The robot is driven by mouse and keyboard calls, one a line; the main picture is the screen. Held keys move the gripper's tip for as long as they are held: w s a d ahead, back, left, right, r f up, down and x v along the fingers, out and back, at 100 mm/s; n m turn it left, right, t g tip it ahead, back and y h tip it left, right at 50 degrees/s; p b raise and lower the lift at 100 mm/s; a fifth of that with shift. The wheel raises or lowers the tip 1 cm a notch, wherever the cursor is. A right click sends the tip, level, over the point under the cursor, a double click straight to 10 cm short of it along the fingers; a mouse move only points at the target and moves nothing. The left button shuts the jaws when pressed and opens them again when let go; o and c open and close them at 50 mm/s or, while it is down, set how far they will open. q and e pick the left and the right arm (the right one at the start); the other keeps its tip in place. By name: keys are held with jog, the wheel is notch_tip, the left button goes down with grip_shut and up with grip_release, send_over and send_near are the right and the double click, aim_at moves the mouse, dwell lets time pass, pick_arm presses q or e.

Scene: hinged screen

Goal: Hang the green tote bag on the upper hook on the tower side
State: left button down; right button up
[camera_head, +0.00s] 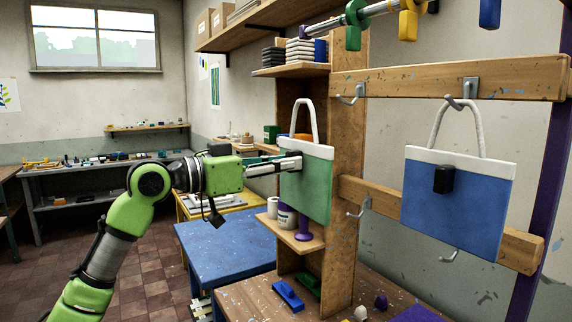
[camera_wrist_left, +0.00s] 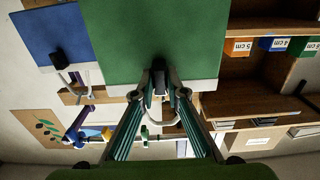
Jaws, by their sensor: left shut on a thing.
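The green tote bag (camera_head: 306,185) has a white top band and a white loop handle (camera_head: 306,115) standing up. My left gripper (camera_head: 298,161) is shut on it near its top band, holding it upright in front of the wooden tower. In the left wrist view the green bag (camera_wrist_left: 150,40) fills the top middle, with my fingers (camera_wrist_left: 160,85) closed on a dark tab by its pale band. The upper hook (camera_head: 352,94) near the tower is empty, to the right of the handle and apart from it. My right gripper is not in view.
A blue bag (camera_head: 455,205) hangs from the upper right hook (camera_head: 466,88). Empty lower hooks (camera_head: 360,208) sit below. The tower post (camera_head: 343,245) stands right behind the green bag. A small shelf (camera_head: 297,238) with a jar and purple object is below it.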

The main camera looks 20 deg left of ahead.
aim_at(301, 149)
pick_arm(q)
jog(key=w+d+r+p, duration=0.1)
jog(key=p, duration=0.1)
jog(key=w+d+r+p, duration=0.1)
jog(key=p, duration=0.1)
jog(key=shift+w+d+r, duration=0.1)
jog(key=shift+w+r, duration=0.15)
jog(key=shift+w, duration=0.1)
jog(key=shift+w+d+r+p, duration=0.35)
jog(key=shift+w+d+p, duration=0.2)
jog(key=shift+w+p, duration=0.25)
jog(key=shift+p, duration=0.3)
jog(key=shift+w+d, duration=0.2)
dwell(0.4)
jog(key=shift+w+d+p, duration=0.45)
jog(key=shift+w+p, duration=0.15)
jog(key=shift+w+d, duration=0.15)
jog(key=shift+w+f, duration=0.1)
dwell(0.4)
